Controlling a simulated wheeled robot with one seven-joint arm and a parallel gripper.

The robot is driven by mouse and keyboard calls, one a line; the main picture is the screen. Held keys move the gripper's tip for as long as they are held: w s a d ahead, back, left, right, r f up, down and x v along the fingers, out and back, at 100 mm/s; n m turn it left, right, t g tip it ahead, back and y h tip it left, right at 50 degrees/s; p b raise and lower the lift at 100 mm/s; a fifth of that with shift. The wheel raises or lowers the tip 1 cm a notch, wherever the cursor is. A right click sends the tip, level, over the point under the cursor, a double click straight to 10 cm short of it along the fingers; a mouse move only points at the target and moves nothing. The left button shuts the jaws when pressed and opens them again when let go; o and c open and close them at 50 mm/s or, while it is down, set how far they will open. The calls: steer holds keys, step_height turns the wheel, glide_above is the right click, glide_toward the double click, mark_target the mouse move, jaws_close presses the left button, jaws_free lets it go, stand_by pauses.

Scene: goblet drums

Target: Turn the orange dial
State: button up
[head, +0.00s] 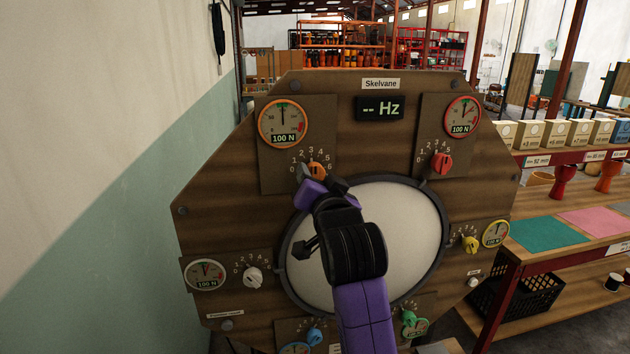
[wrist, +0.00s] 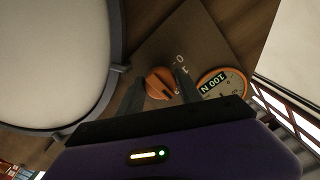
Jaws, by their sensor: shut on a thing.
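The dial's exact setting is hard to read. The orange gauge also shows in the wrist view (wrist: 222,83).
The panel holds other dials: red (head: 442,163), white (head: 253,276), yellow (head: 470,243), blue (head: 314,336) and green (head: 409,319). A round white drumhead (head: 400,235) is at its centre, behind my arm. A wall is left; shelves stand right.

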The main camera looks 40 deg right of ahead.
stand_by(0.3)
steer(key=o, duration=1.3)
steer(key=shift+o, duration=0.2)
steer(key=shift+s, duration=0.15)
steer(key=b+v, duration=0.1)
steer(key=v, duration=0.6)
steer(key=shift+s+a, duration=0.25)
